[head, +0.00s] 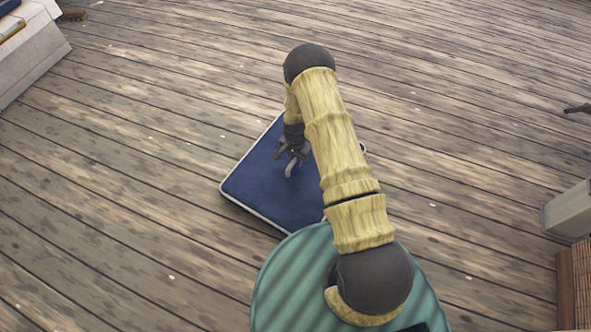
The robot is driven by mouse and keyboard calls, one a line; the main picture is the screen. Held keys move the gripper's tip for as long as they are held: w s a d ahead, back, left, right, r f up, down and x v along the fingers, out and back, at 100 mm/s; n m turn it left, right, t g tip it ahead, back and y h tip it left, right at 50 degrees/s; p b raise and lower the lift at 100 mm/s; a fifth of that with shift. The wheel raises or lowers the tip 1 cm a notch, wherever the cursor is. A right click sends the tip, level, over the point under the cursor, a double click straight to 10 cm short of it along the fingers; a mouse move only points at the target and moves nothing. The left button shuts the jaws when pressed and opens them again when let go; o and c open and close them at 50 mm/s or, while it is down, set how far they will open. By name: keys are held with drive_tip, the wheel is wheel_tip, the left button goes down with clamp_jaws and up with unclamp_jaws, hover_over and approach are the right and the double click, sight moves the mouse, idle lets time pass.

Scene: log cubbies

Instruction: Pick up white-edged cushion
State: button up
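A flat, square, dark blue cushion (255,186) with a white edge lies on the wooden deck in the head view. My arm crosses in front of its right side and hides part of it. My green base covers its near corner. My gripper (292,165) points down over the middle of the cushion. Its fingers look spread apart, with nothing visible between them. I cannot tell whether the fingertips touch the cushion.
The plank deck (120,190) is clear to the left of the cushion and beyond it. A white box-like object (30,50) stands at the upper left. A pale block (568,212) and a brown slatted object (580,285) stand at the right edge.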

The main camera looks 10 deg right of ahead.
clamp_jaws()
idle(1.1)
